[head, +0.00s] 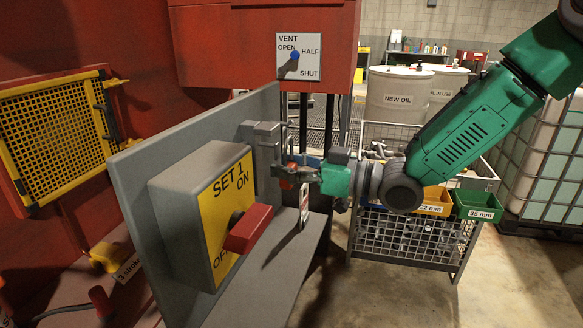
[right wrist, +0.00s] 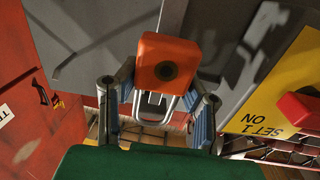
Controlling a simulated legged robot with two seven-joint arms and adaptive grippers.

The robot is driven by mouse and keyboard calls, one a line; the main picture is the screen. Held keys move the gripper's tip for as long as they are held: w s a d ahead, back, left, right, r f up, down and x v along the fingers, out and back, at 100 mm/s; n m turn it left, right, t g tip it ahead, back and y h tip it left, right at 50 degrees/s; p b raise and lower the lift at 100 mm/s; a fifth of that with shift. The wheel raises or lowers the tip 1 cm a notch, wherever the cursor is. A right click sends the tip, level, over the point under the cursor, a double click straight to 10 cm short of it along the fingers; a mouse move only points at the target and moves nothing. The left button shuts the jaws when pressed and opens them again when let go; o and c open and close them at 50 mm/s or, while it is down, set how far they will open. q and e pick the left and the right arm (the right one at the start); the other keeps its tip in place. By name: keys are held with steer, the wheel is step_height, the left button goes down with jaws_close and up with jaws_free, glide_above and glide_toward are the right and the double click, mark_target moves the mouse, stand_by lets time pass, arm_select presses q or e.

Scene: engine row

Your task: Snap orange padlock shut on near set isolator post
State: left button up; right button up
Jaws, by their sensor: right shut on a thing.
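The orange padlock (right wrist: 168,62) sits between the fingertips of my right gripper (right wrist: 160,92) in the right wrist view. Its dark round keyhole faces the camera, and its metal shackle shows below the body; I cannot tell whether it is closed. In the head view my right gripper (head: 297,176) is shut on it beside a grey bracket (head: 265,155) at the SET 1 isolator. The isolator (head: 205,208) has a yellow face and a red handle (head: 248,229). I cannot make out the post clearly or whether the shackle goes around it. My left gripper is out of view.
A grey panel (head: 128,190) stands behind the isolator. A white tag (head: 304,198) hangs below the gripper. A vent plate (head: 298,57) with a lever is above. A wire cage (head: 408,236) with coloured bins stands to the right. Floor at lower right is clear.

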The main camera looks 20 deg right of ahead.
mark_target(260, 162)
steer(key=shift+b+x, duration=0.35)
steer(key=shift+x, duration=1.75)
steer(key=shift+a, duration=0.1)
steer(key=shift+w+a+f, duration=0.1)
steer(key=shift+r+p, duration=1.1)
steer(key=shift+r, duration=0.35)
steer(key=shift+f, duration=0.25)
steer(key=shift+f+b, duration=0.3)
steer(key=shift+f, duration=0.05)
steer(key=o, duration=1.3)
